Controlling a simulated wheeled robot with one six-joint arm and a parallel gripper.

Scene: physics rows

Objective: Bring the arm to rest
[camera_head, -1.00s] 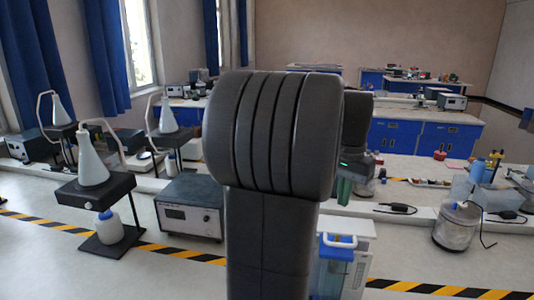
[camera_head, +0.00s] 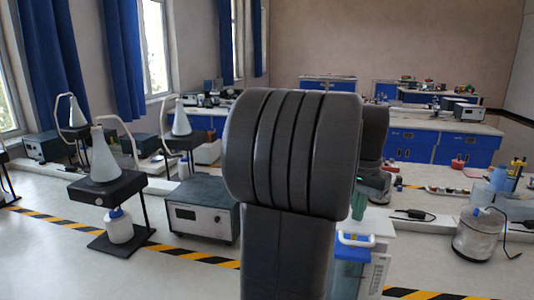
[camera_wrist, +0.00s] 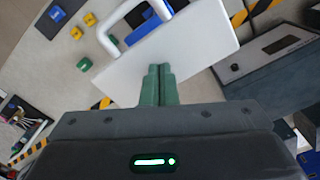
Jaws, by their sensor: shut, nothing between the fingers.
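My arm fills the middle of the head view, with its dark, ribbed link in front. My gripper (camera_wrist: 158,70) shows in the wrist view as two green fingers pressed together with nothing between them. In the head view a bit of its green fingers (camera_head: 358,206) shows to the right of the arm link, and the rest is hidden. The fingers are over a white-topped box with a white handle (camera_wrist: 185,45); whether they touch it I cannot tell.
A black stand with a white cone (camera_head: 103,160) is further left. A clear container (camera_head: 478,236) stands at the right. Blue-fronted benches (camera_head: 412,146) are behind.

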